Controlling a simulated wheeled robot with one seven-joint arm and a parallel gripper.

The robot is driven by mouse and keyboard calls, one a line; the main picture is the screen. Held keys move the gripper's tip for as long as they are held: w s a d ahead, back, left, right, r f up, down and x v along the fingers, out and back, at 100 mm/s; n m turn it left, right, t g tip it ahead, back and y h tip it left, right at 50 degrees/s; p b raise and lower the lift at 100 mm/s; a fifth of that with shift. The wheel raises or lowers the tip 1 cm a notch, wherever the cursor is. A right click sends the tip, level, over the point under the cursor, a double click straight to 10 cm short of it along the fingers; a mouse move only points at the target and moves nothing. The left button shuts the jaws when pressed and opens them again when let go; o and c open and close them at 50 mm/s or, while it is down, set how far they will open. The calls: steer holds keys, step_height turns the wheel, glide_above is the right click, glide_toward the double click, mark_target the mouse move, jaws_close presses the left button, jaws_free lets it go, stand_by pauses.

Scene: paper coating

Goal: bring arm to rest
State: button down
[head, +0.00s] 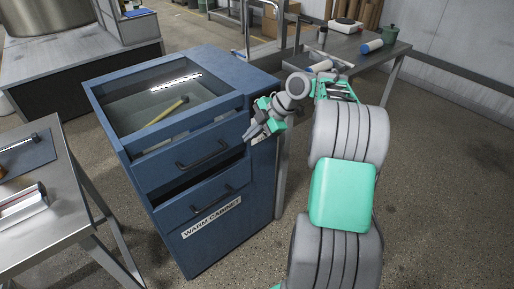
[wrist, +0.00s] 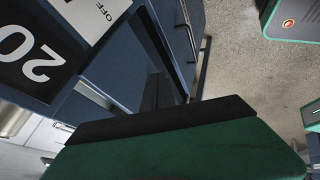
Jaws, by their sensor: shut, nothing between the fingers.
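My gripper (head: 249,135) is shut and empty. In the head view it hangs at the right front corner of the blue warm cabinet (head: 168,222), close to its side; I cannot tell whether it touches. My arm comes from the lower right and bends back at the top toward the cabinet.
The cabinet has a glass top (head: 150,95) with a yellow-handled tool (head: 167,111) beneath, and drawer handles (head: 203,153). A steel table (head: 30,235) stands left; a bench (head: 375,58) with jars and a blue roll stands behind right. The floor at right is clear.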

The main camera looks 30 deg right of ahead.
steer(key=p+v, duration=0.1)
steer(key=v, duration=0.7)
steer(key=s+d+f+m+g+h, duration=0.15)
steer(key=d+f+m, duration=0.25)
steer(key=f+m, duration=0.85)
steer(key=s+a+f+m+g+h+p, duration=0.1)
steer(key=s+a+f+m+g+h, duration=0.15)
steer(key=s+m, duration=1)
steer(key=s+a+r+n+h+p, duration=0.2)
steer(key=s+a+r+p, duration=0.1)
steer(key=s+a+r, duration=0.55)
steer(key=w+a+r+n+t+p, duration=0.1)
steer(key=w+a+r+n+t, duration=0.1)
steer(key=a+r, duration=0.4)
steer(key=a+n, duration=0.1)
steer(key=a, duration=0.3)
steer(key=shift+w+n+t+p, duration=0.2)
steer(key=shift+n+t+p, duration=0.1)
steer(key=shift+n, duration=0.1)
